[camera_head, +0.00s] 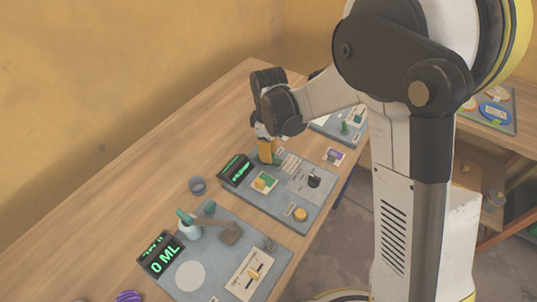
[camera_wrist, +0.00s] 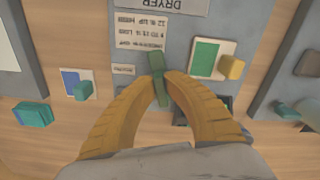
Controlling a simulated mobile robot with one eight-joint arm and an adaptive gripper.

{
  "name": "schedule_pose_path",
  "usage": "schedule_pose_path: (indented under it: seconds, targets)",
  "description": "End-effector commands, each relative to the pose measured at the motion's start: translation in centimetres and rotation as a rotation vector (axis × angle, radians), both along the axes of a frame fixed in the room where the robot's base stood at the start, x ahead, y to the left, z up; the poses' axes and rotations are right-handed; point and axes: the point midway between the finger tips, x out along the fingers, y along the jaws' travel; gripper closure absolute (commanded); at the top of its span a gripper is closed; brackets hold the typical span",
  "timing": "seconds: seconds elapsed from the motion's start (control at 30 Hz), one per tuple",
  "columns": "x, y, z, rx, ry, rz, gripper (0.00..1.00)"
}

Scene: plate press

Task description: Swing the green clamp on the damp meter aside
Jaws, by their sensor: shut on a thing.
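My gripper (camera_head: 268,150) reaches down over the far side of the middle grey panel (camera_head: 248,204). Its orange fingers also show in the wrist view, closed around a narrow green clamp (camera_wrist: 158,78). The clamp stands at the edge of a grey panel (camera_wrist: 180,35), beside printed text lines and under a label reading "DRYER", upside down in this view. The fingers hide part of the clamp and of a dark box behind them. In the head view the clamp is hidden by the gripper. I see no label naming the damp meter.
A green card with a yellow block (camera_wrist: 232,67) sits close to the right finger. A blue card with a teal block (camera_wrist: 83,91) lies to the left, near a loose teal piece (camera_wrist: 33,115). Another panel with a "0 ML" display (camera_head: 161,256) stands nearer. Bare wooden table (camera_head: 130,190) lies left.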

Motion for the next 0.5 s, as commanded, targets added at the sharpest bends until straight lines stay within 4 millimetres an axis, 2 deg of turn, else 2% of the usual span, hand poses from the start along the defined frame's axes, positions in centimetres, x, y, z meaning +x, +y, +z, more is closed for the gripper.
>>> schedule_pose_path:
  seconds: [0.5]
  targets:
    - [0.06,-0.03,-0.02,0.0,0.0,0.109,1.0]
